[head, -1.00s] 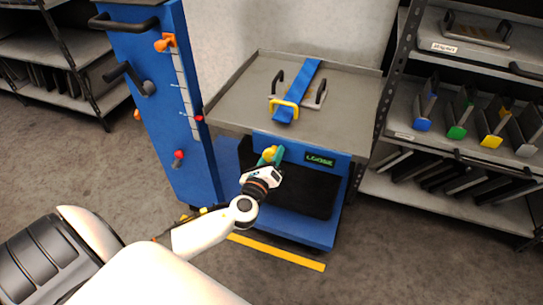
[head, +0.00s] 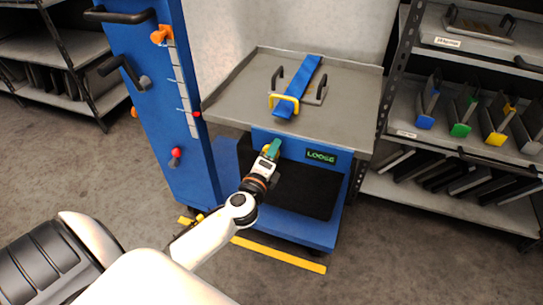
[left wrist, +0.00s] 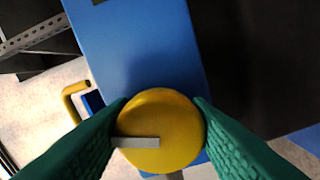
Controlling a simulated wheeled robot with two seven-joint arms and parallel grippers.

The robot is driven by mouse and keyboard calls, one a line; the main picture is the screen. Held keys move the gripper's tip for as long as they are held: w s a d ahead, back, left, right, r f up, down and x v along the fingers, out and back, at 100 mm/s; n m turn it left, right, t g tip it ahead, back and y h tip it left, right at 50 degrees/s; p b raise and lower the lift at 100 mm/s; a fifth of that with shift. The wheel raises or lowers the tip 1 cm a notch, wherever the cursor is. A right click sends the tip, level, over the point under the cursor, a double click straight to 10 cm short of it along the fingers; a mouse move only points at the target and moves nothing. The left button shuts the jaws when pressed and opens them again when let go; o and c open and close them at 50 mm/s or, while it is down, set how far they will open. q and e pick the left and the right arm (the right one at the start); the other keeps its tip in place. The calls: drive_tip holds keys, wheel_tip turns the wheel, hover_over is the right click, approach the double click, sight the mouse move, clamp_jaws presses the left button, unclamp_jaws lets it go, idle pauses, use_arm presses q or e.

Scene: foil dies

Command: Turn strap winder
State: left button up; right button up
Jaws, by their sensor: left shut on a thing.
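The strap winder is a round yellow knob with a pale grey bar mark, on the blue front panel of the cart. In the left wrist view the knob (left wrist: 160,130) sits between the two green fingers of my left gripper (left wrist: 158,132), which touch it on both sides. In the head view my left gripper (head: 270,151) is at the panel below the tray edge and mostly covers the knob. The display (head: 321,156) reads LOOSE. My right gripper is not in view.
The grey tray (head: 235,100) tops the cart. A blue column (head: 150,80) with levers and knobs stands close to its left. A shelf rack (head: 465,155) with coloured dies stands at the right. A yellow stripe (head: 290,258) marks the floor.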

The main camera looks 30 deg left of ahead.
use_arm(q)
drive_tip(key=shift+n+b, duration=0.35)
drive_tip(key=shift+n, duration=1.35)
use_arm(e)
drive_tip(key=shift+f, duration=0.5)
use_arm(q)
drive_tip(key=shift+n, duration=0.3)
drive_tip(key=o, duration=0.9)
drive_tip(key=shift+b+v, duration=0.45)
drive_tip(key=shift+v, duration=5.55)
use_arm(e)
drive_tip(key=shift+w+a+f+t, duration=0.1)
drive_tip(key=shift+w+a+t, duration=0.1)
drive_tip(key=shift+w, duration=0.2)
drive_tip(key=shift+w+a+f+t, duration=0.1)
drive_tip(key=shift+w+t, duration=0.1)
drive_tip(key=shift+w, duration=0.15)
use_arm(q)
drive_tip(key=shift+r, duration=0.1)
